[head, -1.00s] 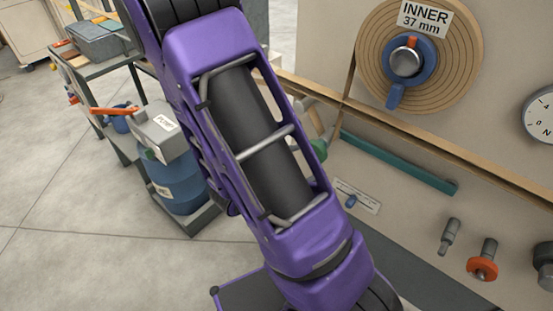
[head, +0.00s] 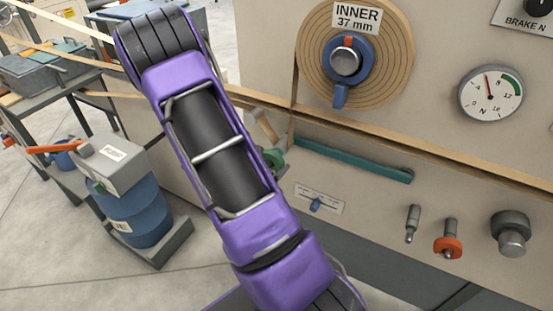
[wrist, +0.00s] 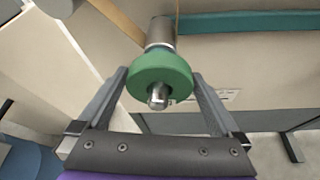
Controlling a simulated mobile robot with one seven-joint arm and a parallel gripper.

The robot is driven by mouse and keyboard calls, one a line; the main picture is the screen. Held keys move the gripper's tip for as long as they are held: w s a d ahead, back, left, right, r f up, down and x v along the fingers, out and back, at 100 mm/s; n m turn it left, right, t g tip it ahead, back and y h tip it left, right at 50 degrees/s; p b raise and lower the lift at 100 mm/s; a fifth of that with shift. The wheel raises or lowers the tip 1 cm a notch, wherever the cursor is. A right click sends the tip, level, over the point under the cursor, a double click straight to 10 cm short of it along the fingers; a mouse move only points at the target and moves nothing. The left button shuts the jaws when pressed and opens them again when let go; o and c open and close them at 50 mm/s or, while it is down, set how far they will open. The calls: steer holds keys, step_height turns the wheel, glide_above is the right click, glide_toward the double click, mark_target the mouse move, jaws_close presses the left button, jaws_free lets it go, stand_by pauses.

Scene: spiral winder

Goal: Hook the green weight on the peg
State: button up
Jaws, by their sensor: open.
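The green weight (wrist: 175,70) is a thick ring in the middle of the wrist view. It sits around a metal peg, whose rounded tip (wrist: 157,99) sticks out through its centre toward the camera. A wider grey cylinder (wrist: 160,32) is behind it. My gripper (wrist: 160,78) is open, with one finger on each side of the weight; I cannot tell whether they touch it. In the head view only a bit of the green weight (head: 273,160) shows beside my purple arm, which hides my gripper.
A teal bar (head: 352,160) runs along the panel right of the weight. Further right are a bare peg (head: 412,223), a peg with an orange ring (head: 447,246) and a dark knob (head: 511,232).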

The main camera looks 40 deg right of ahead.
mark_target(277, 157)
steer(key=shift+x, duration=2.25)
jaws_close()
